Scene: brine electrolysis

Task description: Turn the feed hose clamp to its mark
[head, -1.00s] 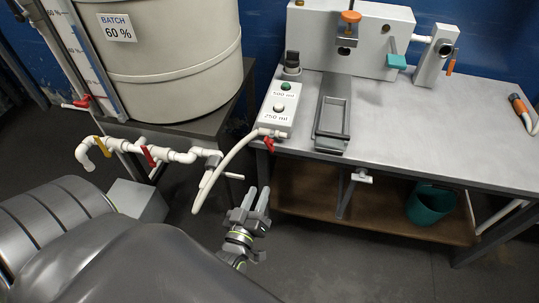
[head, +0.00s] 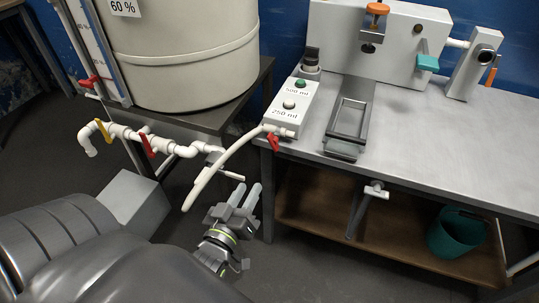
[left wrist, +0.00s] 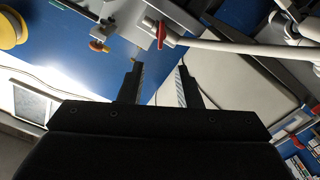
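The feed hose clamp appears to be the red clamp (head: 273,141) at the bench's front left edge, where a white hose (head: 222,165) leaves a white box. The red clamp (left wrist: 161,35) also shows in the left wrist view, ahead of the fingers, with the hose running right from it. My left gripper (head: 245,195) is below and left of the clamp in the head view, apart from it. Its two fingers are spread with nothing between them, as the left wrist view (left wrist: 157,85) also shows. The clamp's mark is too small to tell. My right gripper is not in view.
The white box (head: 292,105) has green and white buttons labelled 500 ml and 250 ml. A large tank (head: 180,60) stands at the left, with white pipes (head: 170,148) and red and yellow handles below. A teal bucket (head: 456,235) stands on the lower shelf.

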